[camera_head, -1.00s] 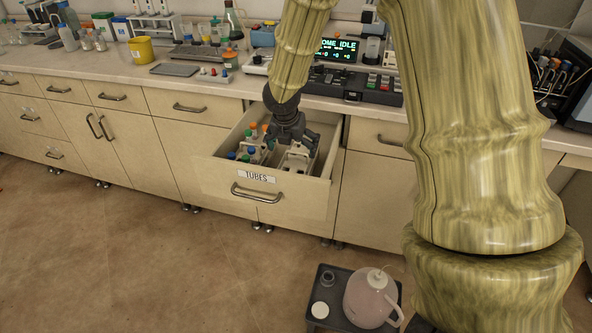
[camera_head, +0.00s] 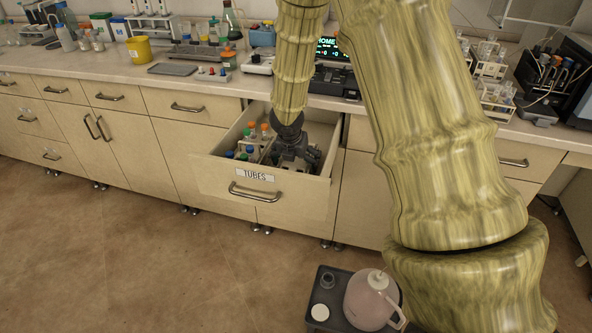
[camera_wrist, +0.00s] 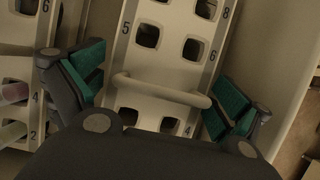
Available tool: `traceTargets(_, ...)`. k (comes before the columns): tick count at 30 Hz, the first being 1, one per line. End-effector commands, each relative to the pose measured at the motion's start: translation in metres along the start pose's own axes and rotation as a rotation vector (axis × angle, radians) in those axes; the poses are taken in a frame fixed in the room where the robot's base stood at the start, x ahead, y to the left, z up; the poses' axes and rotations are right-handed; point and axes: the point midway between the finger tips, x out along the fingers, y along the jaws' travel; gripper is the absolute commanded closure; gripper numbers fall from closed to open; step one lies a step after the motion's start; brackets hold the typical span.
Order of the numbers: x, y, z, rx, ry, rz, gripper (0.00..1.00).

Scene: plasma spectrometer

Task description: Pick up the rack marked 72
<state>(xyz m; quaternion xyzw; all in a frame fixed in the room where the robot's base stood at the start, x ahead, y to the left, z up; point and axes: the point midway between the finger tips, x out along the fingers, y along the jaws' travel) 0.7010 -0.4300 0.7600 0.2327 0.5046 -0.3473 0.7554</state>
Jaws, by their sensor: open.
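My gripper (camera_head: 293,163) is inside the open drawer labelled TUBES (camera_head: 255,174). In the wrist view my gripper (camera_wrist: 158,88) is open, its green-padded fingers on either side of a white rack (camera_wrist: 149,100). This rack has square holes, numbers such as 5, 6 and 8 along its edges, and a rounded bar handle (camera_wrist: 162,91) that lies between the fingers. The holes in view look empty. I cannot read the mark 72 in any view. In the head view my gripper hides most of this rack.
A second rack (camera_wrist: 24,97) holding tubes lies to the left in the wrist view. Colour-capped tubes (camera_head: 251,128) stand at the drawer's left. The drawer's walls are close around my gripper. The bench (camera_head: 135,72) above carries instruments. A small dark cart (camera_head: 318,297) with a jug stands in front.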

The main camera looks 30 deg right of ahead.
Motion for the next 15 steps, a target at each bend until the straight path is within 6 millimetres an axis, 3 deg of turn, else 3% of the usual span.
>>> traceTargets(2,-0.0004,0.0,0.0,0.0,0.0,0.0,0.0)
traceTargets(9,-0.0003,-0.0001,-0.0002,0.0,0.0,0.0,0.43)
traceTargets(15,-0.0005,-0.0001,-0.0001,0.001,0.0,0.0,0.43)
